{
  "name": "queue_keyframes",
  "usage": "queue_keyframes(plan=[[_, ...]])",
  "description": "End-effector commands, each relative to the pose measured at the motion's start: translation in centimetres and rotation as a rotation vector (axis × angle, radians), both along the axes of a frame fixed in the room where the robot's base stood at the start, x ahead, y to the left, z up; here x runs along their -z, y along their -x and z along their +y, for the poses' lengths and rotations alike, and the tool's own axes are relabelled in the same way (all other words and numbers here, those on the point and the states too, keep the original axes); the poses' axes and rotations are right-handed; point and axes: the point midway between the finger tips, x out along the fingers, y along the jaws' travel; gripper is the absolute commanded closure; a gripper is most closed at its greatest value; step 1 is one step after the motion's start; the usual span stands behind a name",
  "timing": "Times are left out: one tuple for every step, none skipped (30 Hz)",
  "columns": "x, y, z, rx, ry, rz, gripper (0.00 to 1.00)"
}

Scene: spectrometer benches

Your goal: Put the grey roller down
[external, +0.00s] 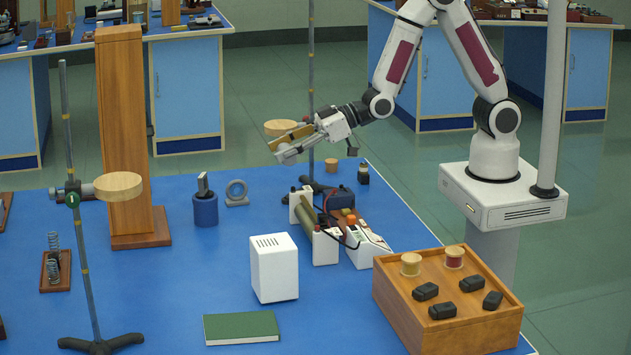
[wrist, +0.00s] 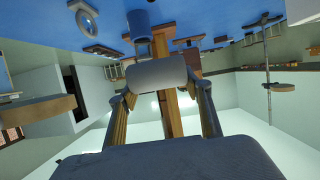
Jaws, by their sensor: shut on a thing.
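The grey roller (external: 287,155) is held in the air above the back part of the blue bench (external: 180,290), clear of it. In the wrist view the grey roller (wrist: 156,72) lies crosswise between the two finger ends, its rounded side towards the camera. My gripper (external: 291,147) is shut on it, stretched out to the left from the arm. In the wrist view my gripper (wrist: 160,92) shows a finger at each end of the roller. The fingers partly hide the roller in the external view.
A round wooden plate (external: 280,127) on a stand rod is close behind the gripper. A blue cylinder (external: 205,211), a ring on a foot (external: 237,192) and a tube apparatus (external: 322,235) stand below. A tall wooden post (external: 122,130) rises left. The bench's front middle-left looks clear.

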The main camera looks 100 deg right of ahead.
Motion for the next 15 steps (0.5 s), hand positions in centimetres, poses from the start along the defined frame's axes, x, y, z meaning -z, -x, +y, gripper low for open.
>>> queue_keyframes(plan=[[-0.8,0.2,0.2,-0.002,0.000,-0.005,0.79],[-1.1,0.4,0.3,-0.003,0.000,-0.005,0.79],[-1.4,0.4,0.4,-0.005,0.000,-0.004,0.79],[-1.7,0.5,0.5,-0.007,0.001,-0.005,0.79],[-2.1,0.4,0.5,-0.009,0.000,-0.005,0.79],[-2.3,0.4,0.6,-0.010,0.000,-0.004,0.79],[-2.5,0.4,0.7,-0.011,0.000,-0.004,0.79],[-2.7,0.4,0.8,-0.012,0.000,-0.004,0.79],[-2.9,0.4,0.8,-0.013,0.000,-0.003,0.79],[-3.0,0.4,0.9,-0.014,0.000,-0.002,0.79],[-3.0,0.4,0.9,-0.015,0.000,-0.001,0.79],[-3.1,0.4,0.9,-0.015,0.000,-0.001,0.79],[-3.1,0.4,1.0,-0.016,0.000,-0.001,0.79],[-3.1,0.4,1.0,-0.017,-0.001,-0.001,0.79],[-3.1,0.4,1.1,-0.017,0.000,0.000,0.79]])
